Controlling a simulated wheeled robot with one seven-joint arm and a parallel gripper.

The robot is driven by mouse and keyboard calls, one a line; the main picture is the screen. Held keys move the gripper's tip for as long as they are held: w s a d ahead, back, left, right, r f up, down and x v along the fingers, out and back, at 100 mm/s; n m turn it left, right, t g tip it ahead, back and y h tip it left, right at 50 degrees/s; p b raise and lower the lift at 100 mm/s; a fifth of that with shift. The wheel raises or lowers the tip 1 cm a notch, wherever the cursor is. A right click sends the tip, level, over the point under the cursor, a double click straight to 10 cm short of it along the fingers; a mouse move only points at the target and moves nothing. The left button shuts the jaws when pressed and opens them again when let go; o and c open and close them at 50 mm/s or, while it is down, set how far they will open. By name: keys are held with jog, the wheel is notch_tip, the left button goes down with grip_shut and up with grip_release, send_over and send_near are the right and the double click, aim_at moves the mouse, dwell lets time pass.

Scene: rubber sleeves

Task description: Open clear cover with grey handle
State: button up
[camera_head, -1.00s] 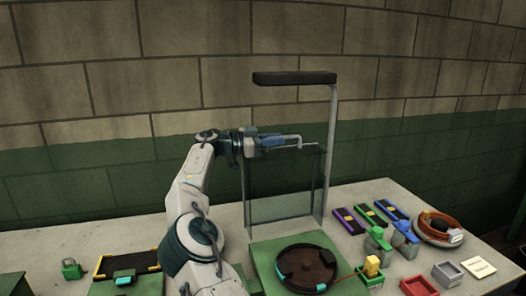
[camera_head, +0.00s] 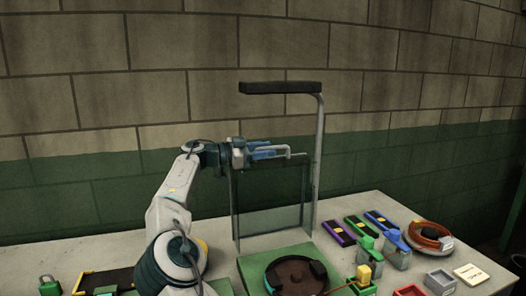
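The clear cover (camera_head: 272,195) stands upright as a see-through panel at the back of the green base (camera_head: 258,265). A light grey handle (camera_head: 288,151) shows at its top edge. My gripper (camera_head: 272,152) is at this handle, with its blue fingers pointing right and overlapping the handle in the picture. The fingers are too small and too close to the handle to tell whether they are shut on it or open around it.
A dark lamp bar (camera_head: 280,88) on a grey post (camera_head: 318,150) rises close above and right of my gripper. A round dark fixture (camera_head: 297,275) lies in front of the cover. Coloured blocks, small trays and a coiled cable (camera_head: 430,235) fill the table's right side.

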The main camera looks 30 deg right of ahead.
jog(key=w+a, duration=0.2)
jog(key=a, duration=1.1)
jog(key=shift+a, duration=0.35)
jog(key=shift+w, duration=0.1)
